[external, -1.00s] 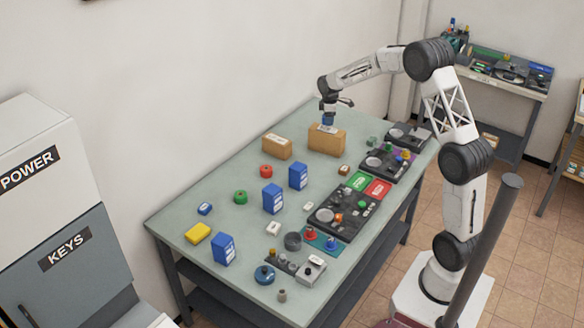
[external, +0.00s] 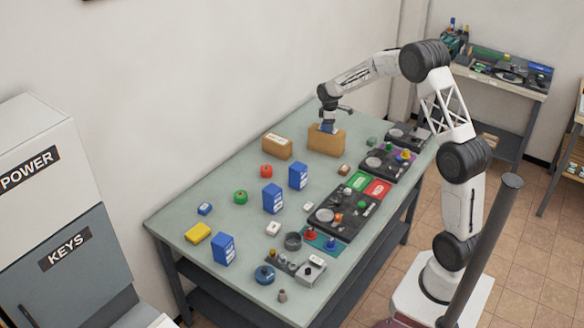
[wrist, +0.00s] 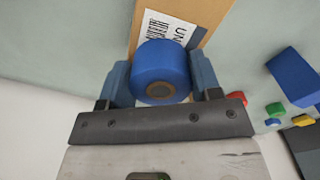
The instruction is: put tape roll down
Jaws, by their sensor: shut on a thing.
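The blue tape roll (wrist: 160,70) with a brown core is held between the two blue fingers of my gripper (wrist: 161,82) in the wrist view. A brown cardboard box (wrist: 207,14) with a white printed label lies beyond and beneath the roll. In the external view, my gripper (external: 328,127) is at the top of the right-hand cardboard box (external: 325,143) at the far end of the table. The roll is hard to tell from the blue fingers there, and I cannot tell whether it touches the box.
A second cardboard box (external: 277,147) stands just left. Bare tabletop shows between the objects.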

